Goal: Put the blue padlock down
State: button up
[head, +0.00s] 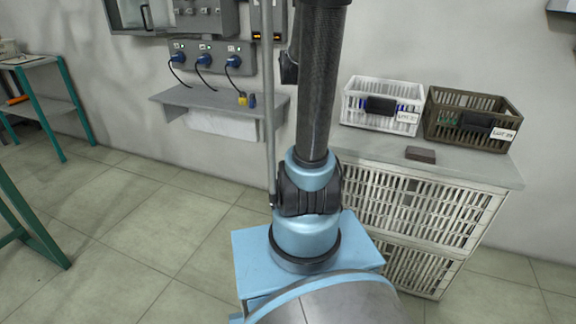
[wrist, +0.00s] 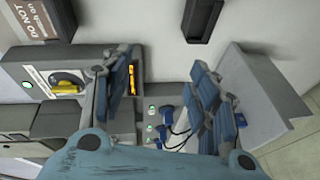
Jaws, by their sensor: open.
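A small blue padlock (head: 252,101) appears to rest on the grey wall shelf (head: 215,97), beside a yellow padlock (head: 242,99) near the shelf's right end. My gripper (wrist: 165,88) is open in the wrist view, with nothing visible between its fingers. In the head view my arm stands in front of the wall and the gripper cannot be made out.
Blue plugs (head: 204,60) with hanging cables sit in the socket panel above the shelf. A white crate (head: 350,104) and a brown crate (head: 470,138) stand on the right-hand counter (head: 375,146), with a dark block (head: 420,154) in front. Open floor lies to the left.

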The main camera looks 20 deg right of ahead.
jog(key=s+a+f+m+g+y, duration=0.1)
jog(key=s+a+f+m+g, duration=0.3)
jog(key=s, duration=0.9)
jog(key=s+a+f+m+g+y, duration=0.2)
jog(key=s+a+f+m+g, duration=0.2)
jog(key=s+f, duration=0.7)
jog(key=s+a+f+m+g+y, duration=0.1)
jog(key=s+a+f+m+g, duration=0.3)
jog(key=s, duration=1.2)
notch_tip(320, 180, down, 4)
jog(key=shift+s+a+f+g+y, duration=0.1)
jog(key=shift+s+a+g+y, duration=0.3)
jog(key=shift+a+g, duration=0.3)
jog(key=shift+w+f, duration=0.15)
jog(key=shift+w, duration=0.4)
jog(key=shift+c, duration=0.5)
